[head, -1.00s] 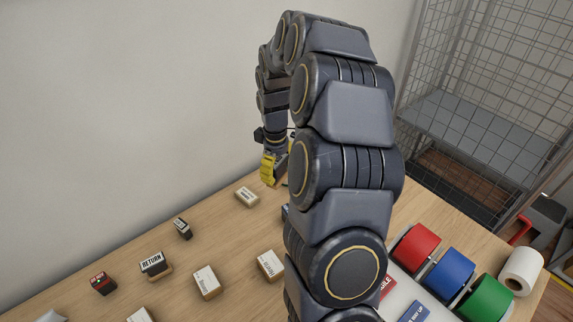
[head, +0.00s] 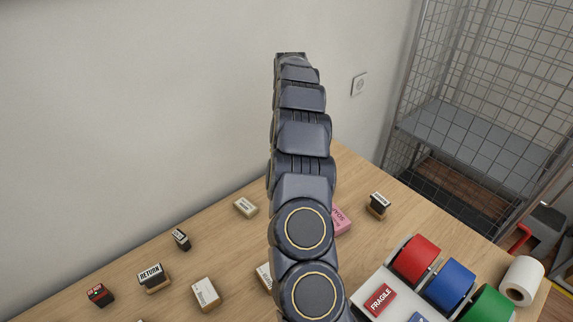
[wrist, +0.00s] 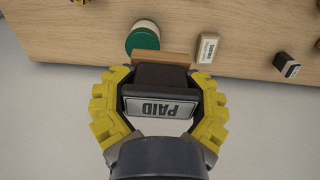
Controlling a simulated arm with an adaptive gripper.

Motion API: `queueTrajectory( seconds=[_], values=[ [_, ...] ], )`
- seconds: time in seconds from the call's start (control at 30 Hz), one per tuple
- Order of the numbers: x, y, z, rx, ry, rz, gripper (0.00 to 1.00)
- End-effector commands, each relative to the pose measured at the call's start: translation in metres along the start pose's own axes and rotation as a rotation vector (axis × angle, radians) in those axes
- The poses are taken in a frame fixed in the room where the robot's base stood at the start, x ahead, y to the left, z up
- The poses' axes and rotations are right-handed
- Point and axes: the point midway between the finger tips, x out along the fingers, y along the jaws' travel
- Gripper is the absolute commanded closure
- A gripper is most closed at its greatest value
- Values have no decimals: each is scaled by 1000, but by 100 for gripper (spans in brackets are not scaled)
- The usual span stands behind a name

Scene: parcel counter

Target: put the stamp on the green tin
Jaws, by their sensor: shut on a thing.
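In the wrist view my gripper (wrist: 160,90) has its yellow fingers shut on the sides of a dark stamp (wrist: 158,106) with an upside-down PAID label. The stamp's wooden base (wrist: 175,58) points away from me. The green tin (wrist: 142,40) is a round green shape just past the base, partly overlapped by it in the picture. I cannot tell the height between them. In the head view my arm hides the gripper, the held stamp and the tin.
A pale stamp (wrist: 207,48) and a small black stamp (wrist: 287,69) lie right of the tin in the wrist view.

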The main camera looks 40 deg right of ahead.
Motion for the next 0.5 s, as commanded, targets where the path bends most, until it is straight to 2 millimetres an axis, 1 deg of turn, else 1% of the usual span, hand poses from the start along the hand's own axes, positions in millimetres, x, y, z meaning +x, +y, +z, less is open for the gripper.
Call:
queueTrajectory(
  seconds=[0.1, 0.17, 0.23, 0.37, 0.5],
  values=[
    [20, 8, -11, 1, -4, 0, 75],
    [26, 12, -17, 1, -2, 3, 75],
    [36, 16, -22, 1, -4, 0, 75],
    [46, 22, -30, 3, -1, 2, 75],
    [51, 25, -34, 3, -2, 1, 75]
  ],
)
